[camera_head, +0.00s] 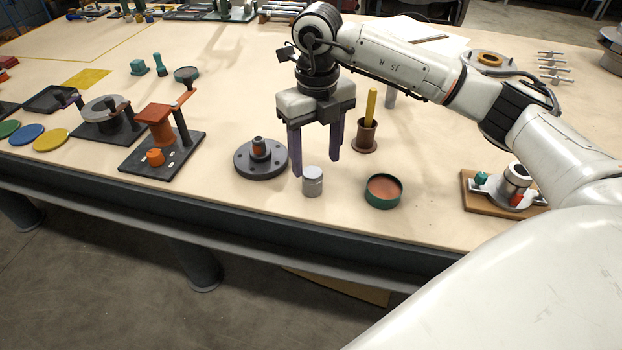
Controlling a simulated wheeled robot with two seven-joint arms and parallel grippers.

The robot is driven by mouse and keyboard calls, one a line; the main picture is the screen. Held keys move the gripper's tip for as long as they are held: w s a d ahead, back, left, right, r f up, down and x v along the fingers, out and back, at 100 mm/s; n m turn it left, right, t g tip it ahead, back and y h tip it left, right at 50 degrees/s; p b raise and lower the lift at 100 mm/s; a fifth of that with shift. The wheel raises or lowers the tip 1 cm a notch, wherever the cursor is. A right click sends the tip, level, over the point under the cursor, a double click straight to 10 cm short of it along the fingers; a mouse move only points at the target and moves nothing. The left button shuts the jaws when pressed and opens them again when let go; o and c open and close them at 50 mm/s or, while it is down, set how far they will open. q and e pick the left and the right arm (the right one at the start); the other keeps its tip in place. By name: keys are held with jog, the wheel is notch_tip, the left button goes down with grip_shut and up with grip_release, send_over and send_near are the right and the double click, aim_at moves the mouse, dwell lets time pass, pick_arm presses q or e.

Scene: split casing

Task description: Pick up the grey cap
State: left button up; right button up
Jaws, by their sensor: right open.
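The grey cap (312,181) looks like a small light-grey cylinder standing upright on the table near its front edge. My right gripper (315,168) points down just above and behind it, with its two dark fingers apart. The cap shows in front of the gap between the fingers. The fingers look empty, and I cannot tell whether they touch the cap. My left gripper is not in the picture.
A dark round flange (262,160) with a central post stands close left of the gripper. A green-rimmed dish (383,190) stands to the right. A brown holder (366,138) with a yellow rod is behind. The table's front edge (290,212) is near.

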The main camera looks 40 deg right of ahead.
aim_at(312, 171)
jog(key=f, duration=0.5)
jog(key=shift+w+a+f+p, duration=0.1)
jog(key=shift+w+f+p, duration=0.2)
jog(key=shift+w, duration=0.1)
jog(key=c, duration=1.4)
jog(key=shift+r, duration=0.1)
